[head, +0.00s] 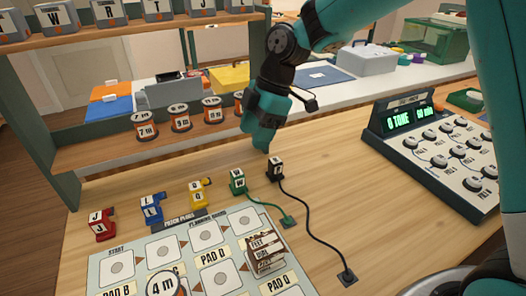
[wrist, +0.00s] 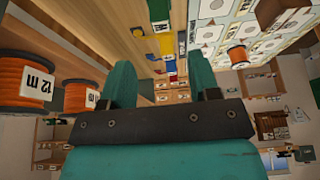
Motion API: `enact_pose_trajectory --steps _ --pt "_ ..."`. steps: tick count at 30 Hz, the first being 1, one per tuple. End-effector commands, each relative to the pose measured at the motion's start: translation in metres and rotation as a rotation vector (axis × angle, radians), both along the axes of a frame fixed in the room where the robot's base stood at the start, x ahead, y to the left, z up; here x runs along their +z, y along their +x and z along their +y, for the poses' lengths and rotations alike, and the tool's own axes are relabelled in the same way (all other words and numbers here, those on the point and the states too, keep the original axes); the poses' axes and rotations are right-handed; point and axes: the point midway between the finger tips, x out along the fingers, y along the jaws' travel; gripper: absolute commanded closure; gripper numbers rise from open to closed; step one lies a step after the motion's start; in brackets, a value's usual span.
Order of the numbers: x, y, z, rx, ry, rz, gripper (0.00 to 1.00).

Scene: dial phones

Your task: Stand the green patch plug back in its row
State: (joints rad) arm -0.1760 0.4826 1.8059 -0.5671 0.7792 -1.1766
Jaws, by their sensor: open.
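The green patch plug (head: 238,182), a small block marked W, stands upright between the yellow plug (head: 199,195) and the black plug (head: 275,168). Its green cord runs to a small green base (head: 288,220) on the table. A blue plug (head: 151,208) and a red plug (head: 102,225) continue the line to the left. My gripper (head: 262,150) points down above and behind the black and green plugs in the head view, apart from them. In the wrist view its two fingers (wrist: 162,82) are spread, with nothing held between them.
The planning board (head: 133,250) with pads, a round 4 m piece (head: 163,285) and a brown stack (head: 267,252) lies in front. The black plug's cord crosses the table to a base (head: 347,278). A console (head: 440,150) stands right; spools (head: 180,120) line the shelf behind.

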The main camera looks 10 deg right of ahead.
Motion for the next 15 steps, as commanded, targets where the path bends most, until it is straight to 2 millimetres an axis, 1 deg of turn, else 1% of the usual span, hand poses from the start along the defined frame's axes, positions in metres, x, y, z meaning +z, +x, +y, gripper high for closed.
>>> enact_pose_trajectory --steps 2,4,5,7,8,11,12,14,15 --pt "0.002 0.0 -0.001 -0.002 0.0 0.001 0.44" --pt "0.006 -0.006 -0.001 -0.027 -0.003 0.008 0.44" --pt "0.011 -0.011 -0.001 -0.048 -0.005 0.014 0.44" --pt "0.023 -0.031 -0.003 -0.135 -0.012 0.04 0.44" --pt "0.03 -0.042 -0.004 -0.187 -0.018 0.056 0.44" --pt "0.05 -0.092 -0.009 -0.399 -0.034 0.125 0.44" --pt "0.056 -0.114 -0.013 -0.491 -0.039 0.155 0.44" --pt "0.062 -0.145 -0.018 -0.626 -0.047 0.197 0.44" --pt "0.064 -0.165 -0.021 -0.709 -0.05 0.224 0.44"
